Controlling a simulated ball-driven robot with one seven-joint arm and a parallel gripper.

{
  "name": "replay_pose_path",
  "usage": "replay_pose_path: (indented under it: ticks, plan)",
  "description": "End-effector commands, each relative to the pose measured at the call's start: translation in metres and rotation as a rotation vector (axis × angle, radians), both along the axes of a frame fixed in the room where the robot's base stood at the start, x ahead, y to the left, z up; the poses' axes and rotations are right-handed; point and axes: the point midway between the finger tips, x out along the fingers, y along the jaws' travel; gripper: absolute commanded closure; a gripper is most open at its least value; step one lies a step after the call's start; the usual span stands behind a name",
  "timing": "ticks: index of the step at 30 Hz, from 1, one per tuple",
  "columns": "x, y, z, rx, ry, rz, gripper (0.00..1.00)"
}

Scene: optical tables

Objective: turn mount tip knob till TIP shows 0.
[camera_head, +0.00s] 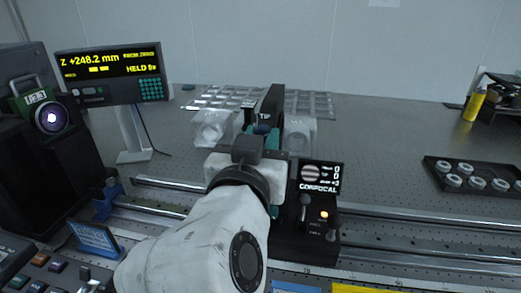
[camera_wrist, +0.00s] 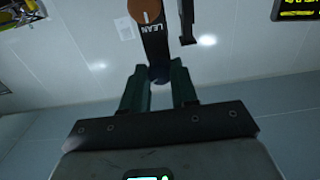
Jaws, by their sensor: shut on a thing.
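The mount (camera_head: 275,103) is a dark upright plate marked TIP near its top, standing beyond my wrist in the head view. A dark blue tip knob (camera_head: 262,129) shows just below that label. My gripper (camera_wrist: 160,75) has its green fingers on either side of a dark rounded end at the mount, and it is shut on the tip knob. My wrist hides much of the mount's lower part in the head view. A small screen (camera_head: 321,177) reading CONFOCAL stands right of my wrist; its upper rows seem to end in 0, but their names are too small to read.
A copper disc (camera_wrist: 146,10) with a white mark sits above the word LEAN in the wrist view. Pale blocks (camera_head: 212,128) flank the mount. A black tray of rings (camera_head: 470,177) lies right. Rails cross the table.

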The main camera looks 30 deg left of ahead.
Motion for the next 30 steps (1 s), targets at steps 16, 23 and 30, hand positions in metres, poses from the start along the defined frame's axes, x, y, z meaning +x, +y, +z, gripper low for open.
replay_pose_path:
  ticks: [16, 23, 30]
  plan:
    - [-0.0002, 0.0006, -0.0018, 0.051, 0.020, 0.001, 1.00]
    - [-0.0001, 0.0005, -0.0016, 0.052, 0.019, 0.000, 0.62]
    - [-0.0001, 0.0002, -0.0007, 0.052, 0.017, 0.000, 0.46]
